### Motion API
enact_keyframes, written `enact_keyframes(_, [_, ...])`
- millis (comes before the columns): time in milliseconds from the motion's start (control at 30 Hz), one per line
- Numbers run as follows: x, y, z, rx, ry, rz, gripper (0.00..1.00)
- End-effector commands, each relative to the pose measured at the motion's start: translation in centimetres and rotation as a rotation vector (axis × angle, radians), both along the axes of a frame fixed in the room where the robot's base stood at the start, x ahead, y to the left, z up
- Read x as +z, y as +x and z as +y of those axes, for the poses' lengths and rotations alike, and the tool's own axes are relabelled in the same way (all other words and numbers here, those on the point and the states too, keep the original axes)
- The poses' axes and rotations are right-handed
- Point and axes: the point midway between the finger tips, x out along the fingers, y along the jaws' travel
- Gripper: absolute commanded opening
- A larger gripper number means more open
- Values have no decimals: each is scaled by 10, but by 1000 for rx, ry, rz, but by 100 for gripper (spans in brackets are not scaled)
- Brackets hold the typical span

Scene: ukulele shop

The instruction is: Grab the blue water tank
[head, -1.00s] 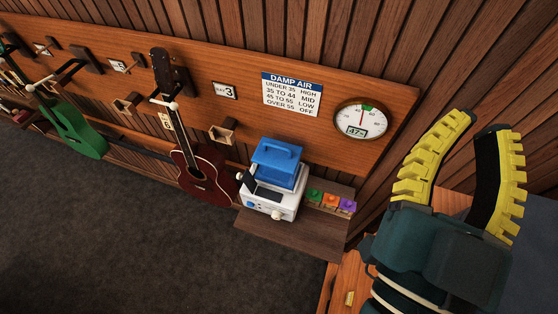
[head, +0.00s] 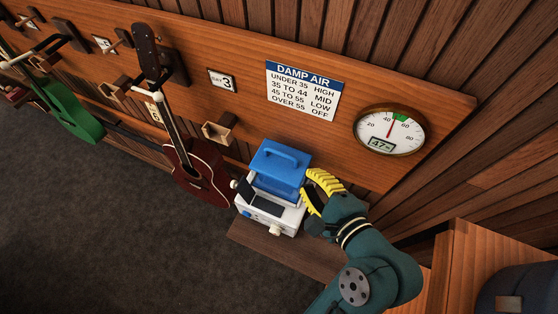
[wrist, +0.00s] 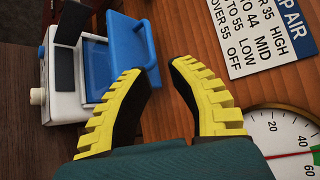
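The blue water tank (head: 278,168) sits upright on top of a white machine (head: 268,209), with a bar handle on its lid. My gripper (head: 308,185) is just right of the tank, its yellow ribbed fingers pointing toward it. In the wrist view the tank (wrist: 118,52) is at upper left, partly behind the left finger. My gripper (wrist: 159,69) is open there, with wood wall and an edge of the tank's handle showing between the fingertips. I cannot tell whether a finger touches the tank.
The machine stands on a wooden shelf (head: 275,246). A dark red ukulele (head: 203,175) hangs close on the left. A round gauge (head: 390,130) and a damp air sign (head: 302,90) are on the wall behind. A wooden cabinet (head: 470,265) stands at right.

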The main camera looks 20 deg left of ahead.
Motion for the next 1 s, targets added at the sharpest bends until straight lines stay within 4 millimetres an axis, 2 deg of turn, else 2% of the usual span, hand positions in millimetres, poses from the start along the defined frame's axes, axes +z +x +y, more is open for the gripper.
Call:
enact_keyframes(33, [-15,-4,-8,-21,1,9,20])
enact_keyframes(133, [-19,0,-7,-31,3,14,20])
enact_keyframes(533, [-51,53,57,-29,0,11,20])
enact_keyframes(733, [-59,64,73,-30,-1,11,20])
enact_keyframes(900, [-68,77,99,-29,-1,11,20])
enact_keyframes(1000, [-75,85,107,-31,-1,11,20])
